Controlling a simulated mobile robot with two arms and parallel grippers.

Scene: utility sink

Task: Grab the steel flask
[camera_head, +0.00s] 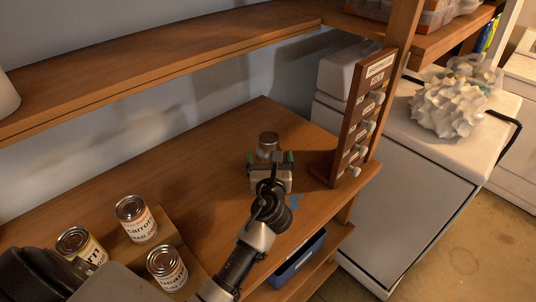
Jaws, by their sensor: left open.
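The steel flask (268,144) stands upright on the wooden shelf, in the middle of the head view. Its rounded metal top shows; its lower part is hidden behind my gripper. My left gripper (270,158) is open, with one green-padded finger on each side of the flask as seen from here. I cannot tell whether the fingers touch it or how far they reach around it. My right gripper is not in view.
Several labelled cans (137,220) stand at the lower left. A wooden board with knobs (361,120) stands right of the flask. A blue bin (298,262) sits below the shelf. An upper shelf (170,58) runs along the wall. A white appliance (400,190) stands at right.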

